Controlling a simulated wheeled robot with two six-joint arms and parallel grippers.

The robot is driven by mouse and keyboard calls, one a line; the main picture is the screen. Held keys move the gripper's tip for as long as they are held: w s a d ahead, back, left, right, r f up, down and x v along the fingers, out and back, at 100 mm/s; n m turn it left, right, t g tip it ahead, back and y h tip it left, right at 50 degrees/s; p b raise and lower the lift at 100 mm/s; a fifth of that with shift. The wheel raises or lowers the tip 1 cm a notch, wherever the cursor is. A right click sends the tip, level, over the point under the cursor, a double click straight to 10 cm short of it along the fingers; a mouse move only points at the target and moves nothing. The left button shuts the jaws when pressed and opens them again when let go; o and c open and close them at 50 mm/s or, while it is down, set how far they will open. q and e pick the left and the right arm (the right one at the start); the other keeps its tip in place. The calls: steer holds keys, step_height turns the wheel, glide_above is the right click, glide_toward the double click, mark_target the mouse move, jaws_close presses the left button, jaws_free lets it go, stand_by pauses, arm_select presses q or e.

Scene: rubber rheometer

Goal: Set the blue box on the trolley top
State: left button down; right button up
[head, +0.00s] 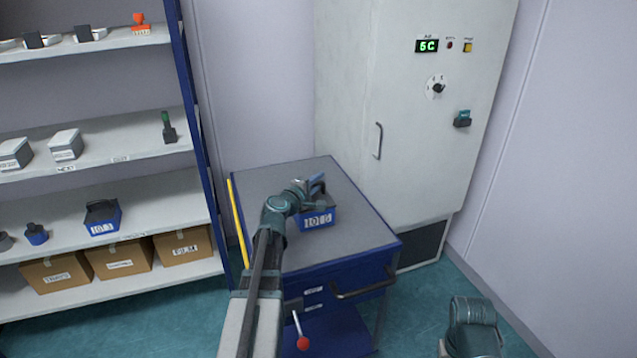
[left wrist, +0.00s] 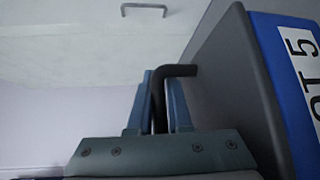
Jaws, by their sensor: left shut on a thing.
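The blue box (head: 318,220) with a white number label is over the middle of the trolley top (head: 268,179) in the head view. I cannot tell whether its underside touches the surface. My left gripper (head: 317,184) is at the top of the box. In the left wrist view, the left gripper (left wrist: 160,100) has its two fingers shut on the box's dark bent handle (left wrist: 180,71). The blue side (left wrist: 278,75) and grey top of the box show at the right there. Part of my right arm shows at lower right in the head view, but its gripper does not.
A tall grey cabinet (head: 400,150) stands right behind the trolley. At the left is a shelf unit (head: 150,205) with another blue box (head: 103,217) and cardboard boxes (head: 120,262). The trolley has a front handle (head: 363,290). The trolley top around the box looks clear.

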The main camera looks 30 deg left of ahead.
arm_select(q)
steer(key=c, duration=0.8)
jaws_free()
steer(key=shift+c, duration=0.2)
steer(key=s+r+p, duration=0.2)
steer(key=s, duration=1)
steer(key=shift+d+f, duration=0.1)
steer(key=shift+d, duration=0.05)
